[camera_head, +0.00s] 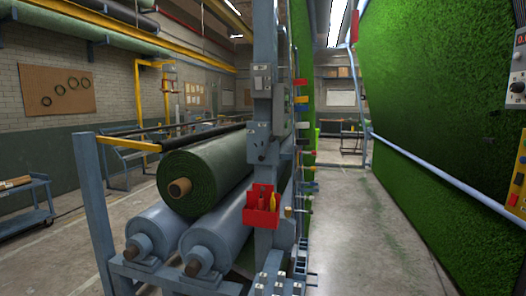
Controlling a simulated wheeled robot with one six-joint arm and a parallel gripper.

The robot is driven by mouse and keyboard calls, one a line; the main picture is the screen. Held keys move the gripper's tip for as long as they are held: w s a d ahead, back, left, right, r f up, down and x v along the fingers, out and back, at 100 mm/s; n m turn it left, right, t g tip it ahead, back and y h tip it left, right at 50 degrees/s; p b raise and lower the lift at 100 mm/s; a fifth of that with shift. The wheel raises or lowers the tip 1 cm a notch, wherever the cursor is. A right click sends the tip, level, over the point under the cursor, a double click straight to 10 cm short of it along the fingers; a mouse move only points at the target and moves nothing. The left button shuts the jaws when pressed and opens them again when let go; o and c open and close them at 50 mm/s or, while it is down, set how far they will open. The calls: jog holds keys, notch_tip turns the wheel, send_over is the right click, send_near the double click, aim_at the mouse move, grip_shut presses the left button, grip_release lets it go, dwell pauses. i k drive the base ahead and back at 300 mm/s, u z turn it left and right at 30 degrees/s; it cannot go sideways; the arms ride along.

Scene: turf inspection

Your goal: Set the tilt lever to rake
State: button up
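I cannot pick out the tilt lever or its rake mark for certain. A grey control box (262,143) with a small dark handle-like part is fixed to the blue-grey upright post (265,45) in the middle. A smaller grey switch box (262,78) sits above it on the same post. At the right edge, a light panel (518,62) with a black knob (517,88) is partly cut off. My gripper is not in view.
A green turf roll (205,178) rests on blue-grey rollers (160,228) left of the post. A red tool holder (261,207) hangs on the post. A clear concrete aisle (350,225) runs between the post and the upright turf sheet (440,110). A blue cart (25,205) stands far left.

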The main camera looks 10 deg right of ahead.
aim_at(272, 139)
jog(key=k, duration=0.6)
jog(key=u, duration=0.7)
jog(key=i, duration=0.6)
jog(key=u, duration=0.5)
jog(key=i, duration=0.8)
jog(key=z, duration=0.35)
